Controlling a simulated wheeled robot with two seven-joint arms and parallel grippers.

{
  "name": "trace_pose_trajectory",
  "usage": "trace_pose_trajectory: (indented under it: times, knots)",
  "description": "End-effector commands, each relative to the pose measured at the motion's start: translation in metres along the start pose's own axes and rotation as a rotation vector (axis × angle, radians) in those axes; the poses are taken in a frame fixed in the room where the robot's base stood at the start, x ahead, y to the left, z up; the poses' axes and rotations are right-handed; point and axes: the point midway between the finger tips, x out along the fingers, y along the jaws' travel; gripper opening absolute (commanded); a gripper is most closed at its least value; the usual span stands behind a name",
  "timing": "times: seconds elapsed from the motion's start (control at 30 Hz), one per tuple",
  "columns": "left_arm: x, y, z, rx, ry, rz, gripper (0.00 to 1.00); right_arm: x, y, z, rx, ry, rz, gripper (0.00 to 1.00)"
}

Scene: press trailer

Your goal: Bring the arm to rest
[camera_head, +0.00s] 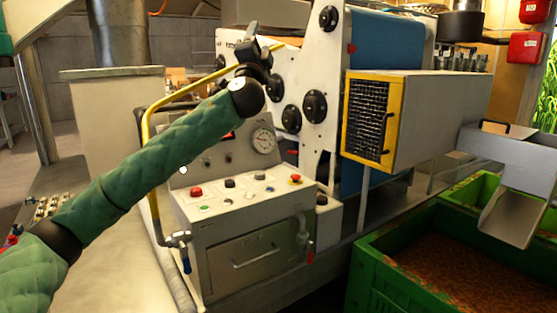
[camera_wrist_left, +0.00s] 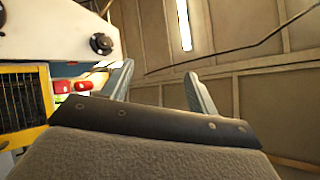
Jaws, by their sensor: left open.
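My left arm (camera_head: 150,165), in a green quilted sleeve, reaches up and to the right across the head view. My left gripper (camera_head: 254,40) is raised at its end, small and dark in front of the white machine panel (camera_head: 318,75). In the left wrist view its two fingers (camera_wrist_left: 158,88) stand apart with nothing between them, pointing up toward the ceiling. The gripper is open and empty. My right arm and gripper are not in view.
Below the arm stands a control box (camera_head: 240,215) with coloured buttons and a gauge. A yellow rail (camera_head: 147,150) runs close behind the forearm. A yellow-framed grille box (camera_head: 372,120), a metal chute (camera_head: 512,215) and green crates (camera_head: 375,270) are at the right.

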Motion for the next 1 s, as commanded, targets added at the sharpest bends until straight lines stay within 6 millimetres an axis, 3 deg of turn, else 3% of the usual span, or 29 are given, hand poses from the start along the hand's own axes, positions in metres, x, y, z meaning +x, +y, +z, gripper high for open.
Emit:
trace_pose_trajectory:
  times: [0.4, 1.0]
  knots:
    - [-0.104, 0.072, 0.033, -0.326, -0.327, 0.274, 0.59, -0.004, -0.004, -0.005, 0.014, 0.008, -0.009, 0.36]
    - [-0.268, 0.166, 0.060, -0.597, -0.621, 0.653, 0.59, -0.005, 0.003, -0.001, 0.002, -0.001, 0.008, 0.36]
